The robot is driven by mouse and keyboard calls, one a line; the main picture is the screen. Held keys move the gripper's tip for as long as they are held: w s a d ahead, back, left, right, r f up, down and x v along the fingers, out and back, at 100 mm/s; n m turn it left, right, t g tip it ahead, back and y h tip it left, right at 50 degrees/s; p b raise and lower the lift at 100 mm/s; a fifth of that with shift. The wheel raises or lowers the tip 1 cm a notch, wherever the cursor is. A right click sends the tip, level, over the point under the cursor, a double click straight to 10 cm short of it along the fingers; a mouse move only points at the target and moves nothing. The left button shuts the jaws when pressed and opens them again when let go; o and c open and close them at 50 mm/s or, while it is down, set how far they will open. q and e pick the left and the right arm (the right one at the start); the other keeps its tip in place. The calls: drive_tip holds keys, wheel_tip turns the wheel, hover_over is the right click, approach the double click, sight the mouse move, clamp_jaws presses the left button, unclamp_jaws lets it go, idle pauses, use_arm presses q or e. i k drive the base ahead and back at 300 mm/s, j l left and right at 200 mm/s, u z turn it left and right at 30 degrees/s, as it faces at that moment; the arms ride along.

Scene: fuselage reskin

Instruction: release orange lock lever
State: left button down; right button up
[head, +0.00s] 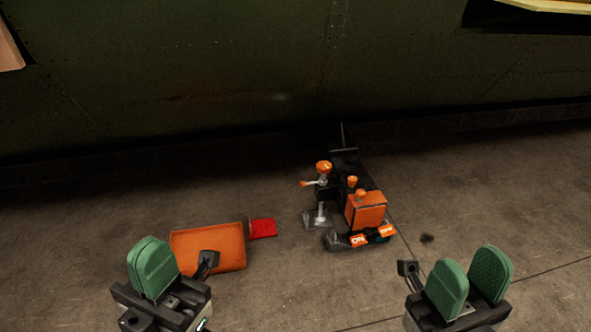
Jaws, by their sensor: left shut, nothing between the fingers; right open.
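A black and orange machine (366,212) stands on the concrete floor, right of the middle of the head view. On its left side is a lever with orange ends (323,167), on a grey metal post and foot. Smaller orange knobs (352,181) sit on top of the orange block. I cannot tell for sure which of these is the lock lever, or its position. My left gripper (153,267) has green pads shut together, empty, at lower left, apart from the machine. My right gripper (469,285) is open and empty at lower right, also apart from it.
An orange flat piece (207,246) lies on the floor behind my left gripper, with a small red piece (262,228) beside it. The dark green fuselage (200,75) fills the back. The floor (310,290) between my grippers is clear.

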sight(302, 183)
drive_tip(key=i+j+z, duration=0.35)
drive_tip(key=i, duration=0.15)
drive_tip(key=i+j+z, duration=0.75)
drive_tip(key=i+j, duration=0.15)
drive_tip(key=j, duration=0.1)
